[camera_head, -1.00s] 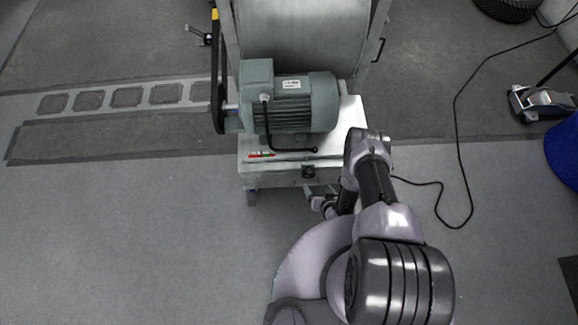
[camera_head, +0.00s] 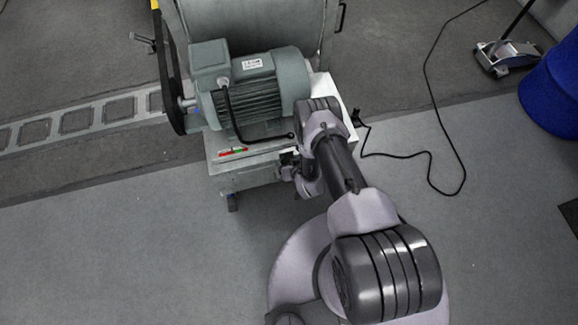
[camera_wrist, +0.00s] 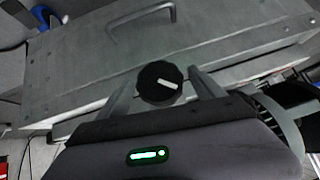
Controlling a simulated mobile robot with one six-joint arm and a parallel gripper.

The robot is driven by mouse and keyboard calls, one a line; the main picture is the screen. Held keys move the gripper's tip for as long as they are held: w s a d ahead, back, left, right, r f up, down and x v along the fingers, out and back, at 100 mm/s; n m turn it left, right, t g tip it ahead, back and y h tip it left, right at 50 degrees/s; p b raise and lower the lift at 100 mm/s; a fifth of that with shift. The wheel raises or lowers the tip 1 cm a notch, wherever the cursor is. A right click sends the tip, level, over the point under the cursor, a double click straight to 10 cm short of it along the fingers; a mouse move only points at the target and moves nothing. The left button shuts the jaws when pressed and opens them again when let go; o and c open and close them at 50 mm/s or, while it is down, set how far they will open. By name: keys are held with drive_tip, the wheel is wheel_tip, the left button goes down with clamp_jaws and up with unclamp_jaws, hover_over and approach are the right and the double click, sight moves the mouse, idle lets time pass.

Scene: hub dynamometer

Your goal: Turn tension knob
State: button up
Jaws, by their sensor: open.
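The tension knob (camera_wrist: 158,82) is round and black with a white pointer line. In the wrist view it sits on the grey metal front of the machine. My gripper (camera_wrist: 162,77) is open, with one finger on each side of the knob. I cannot tell whether either finger touches it. In the head view my gripper (camera_head: 288,163) is at the cabinet's front edge, and I cannot make out the knob clearly there.
A green-grey motor (camera_head: 252,92) with a belt drive (camera_head: 170,85) stands on the cabinet. A handle (camera_wrist: 142,17) shows above the knob. A cable (camera_head: 430,155) lies right; floor in front is clear.

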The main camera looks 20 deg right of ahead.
drive_tip(key=c, duration=1.4)
drive_tip(key=shift+y, duration=0.3)
drive_tip(key=m+y, duration=0.2)
drive_tip(key=y, duration=0.1)
drive_tip(key=shift+d+f, duration=0.1)
drive_tip(key=shift+m+t+y, duration=0.5)
drive_tip(key=shift+m+y, duration=0.5)
drive_tip(key=shift+y, duration=0.9)
drive_tip(key=o, duration=1.4)
